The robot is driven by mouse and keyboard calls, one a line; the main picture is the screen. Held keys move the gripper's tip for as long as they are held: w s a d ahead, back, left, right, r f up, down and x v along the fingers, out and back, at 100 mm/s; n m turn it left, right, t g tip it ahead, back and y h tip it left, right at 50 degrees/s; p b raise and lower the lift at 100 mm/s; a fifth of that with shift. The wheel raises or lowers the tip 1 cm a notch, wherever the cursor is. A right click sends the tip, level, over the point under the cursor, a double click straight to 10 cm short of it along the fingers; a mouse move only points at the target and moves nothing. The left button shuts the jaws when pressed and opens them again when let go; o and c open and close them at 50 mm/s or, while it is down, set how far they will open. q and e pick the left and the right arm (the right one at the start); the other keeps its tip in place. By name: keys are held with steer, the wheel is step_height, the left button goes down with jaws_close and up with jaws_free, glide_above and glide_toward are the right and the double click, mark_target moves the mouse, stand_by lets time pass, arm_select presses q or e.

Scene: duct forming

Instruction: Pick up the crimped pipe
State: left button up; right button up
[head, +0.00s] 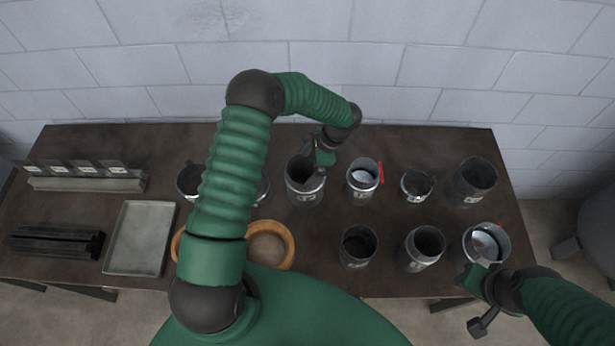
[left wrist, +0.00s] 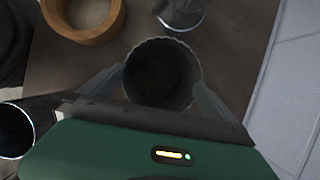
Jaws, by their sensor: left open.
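The crimped pipe (head: 306,192) is a dark grey metal cylinder with a wavy rim. It stands upright in the back row of the table, left of a pipe with a red mark. In the left wrist view the open, scalloped mouth of the crimped pipe (left wrist: 162,75) faces the camera. My left gripper (head: 309,163) is above it, and in the wrist view its two fingers (left wrist: 160,88) are apart, one on each side of the rim. I cannot tell whether they touch it. My right gripper (head: 474,299) is at the front right edge of the table, its jaw gap unclear.
Several other pipes stand close by, including the red-marked pipe (head: 362,180) and a front pipe (head: 358,247). A wooden ring (head: 286,236) lies in front. A grey tray (head: 140,238) and dark racks (head: 52,243) are at left. The block wall (head: 350,60) rises behind.

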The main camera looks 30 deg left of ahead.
arm_select(q)
steer(key=shift+s+a+f, duration=0.1)
steer(key=shift+a+f, duration=0.15)
steer(key=shift+f, duration=0.25)
steer(key=shift+w+a+f, duration=0.15)
steer(key=shift+w+a, duration=0.05)
steer(key=shift+c, duration=1)
steer(key=shift+w+a, duration=0.15)
steer(key=shift+c, duration=1.2)
steer(key=shift+a, duration=0.1)
steer(key=shift+c, duration=2.4)
steer(key=shift+s+d+r, duration=0.2)
steer(key=shift+d, duration=0.15)
steer(key=c, duration=0.5)
steer(key=shift+d, duration=0.2)
steer(key=c, duration=0.3)
steer(key=shift+w, duration=0.15)
arm_select(e)
steer(key=shift+w+a+f, duration=0.1)
steer(key=shift+a, duration=0.15)
